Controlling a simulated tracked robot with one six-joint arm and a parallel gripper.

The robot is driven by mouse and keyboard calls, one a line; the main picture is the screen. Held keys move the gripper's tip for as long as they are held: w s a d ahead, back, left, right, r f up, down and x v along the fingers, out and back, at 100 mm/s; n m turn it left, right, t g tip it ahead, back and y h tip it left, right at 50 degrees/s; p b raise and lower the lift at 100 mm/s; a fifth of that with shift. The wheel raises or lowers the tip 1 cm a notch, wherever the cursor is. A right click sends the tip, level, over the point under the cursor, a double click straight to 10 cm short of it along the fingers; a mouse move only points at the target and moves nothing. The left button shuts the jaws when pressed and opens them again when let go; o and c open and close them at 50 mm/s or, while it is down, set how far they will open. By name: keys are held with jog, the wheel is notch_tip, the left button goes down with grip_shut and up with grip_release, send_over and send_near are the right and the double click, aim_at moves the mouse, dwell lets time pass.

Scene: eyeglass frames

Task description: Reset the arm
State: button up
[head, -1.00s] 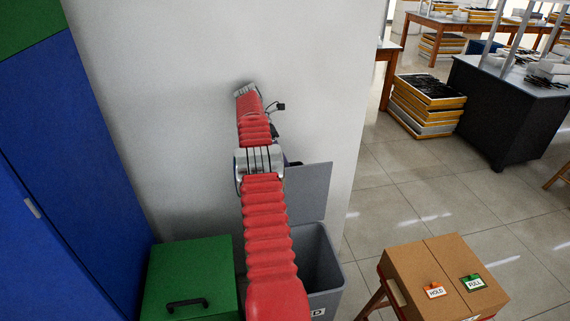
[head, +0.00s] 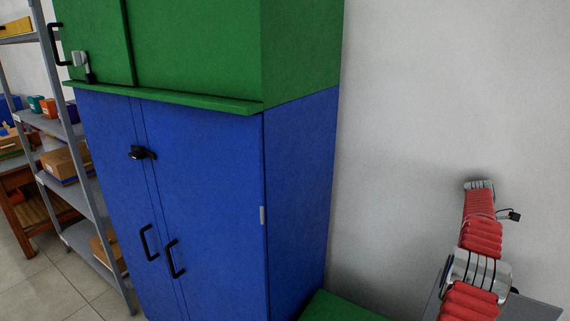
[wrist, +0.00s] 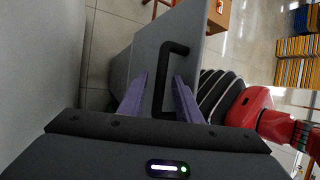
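My red arm (head: 482,235) rises at the right of the head view in front of a pale wall, bent at a silver joint. My gripper (wrist: 159,78) shows in the wrist view with its two purple fingers spread apart. A black bar handle (wrist: 175,48) on a grey panel (wrist: 150,55) appears between and beyond the fingers. I cannot tell whether the fingers touch the handle. The gripper fingers cannot be made out in the head view.
A tall blue cabinet (head: 200,190) with black handles stands at the centre-left, under a green cupboard (head: 190,40). A shelf rack (head: 85,180) stands at the far left. A green box top (head: 340,308) and a grey panel (head: 525,308) lie low near my arm.

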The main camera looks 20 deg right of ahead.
jog(key=shift+r, duration=0.1)
jog(key=w+a+r+m+t+h, duration=0.2)
jog(key=w+a+r+t, duration=0.1)
jog(key=w+a+r, duration=0.85)
jog(key=a+r+m+t, duration=0.1)
jog(key=a+r, duration=0.2)
jog(key=a, duration=0.3)
jog(key=a+r+t+h, duration=0.1)
jog(key=a+r, duration=0.2)
jog(key=a, duration=0.3)
jog(key=a+r+m+t, duration=0.1)
jog(key=a+r, duration=0.2)
jog(key=a, duration=0.4)
jog(key=s+a+r+m+t, duration=0.1)
jog(key=s+a+t, duration=0.15)
jog(key=a, duration=0.65)
jog(key=s+a+r+m+t, duration=0.1)
jog(key=s+a, duration=0.3)
jog(key=a, duration=0.5)
jog(key=s+a+f+m+t+y, duration=0.2)
jog(key=s+a+f, duration=0.4)
jog(key=s+a, duration=0.5)
jog(key=shift+s+a+f+m+t, duration=0.2)
jog(key=shift+a+f+m+t, duration=0.1)
jog(key=shift+a+m+t, duration=0.25)
jog(key=shift+d, duration=0.15)
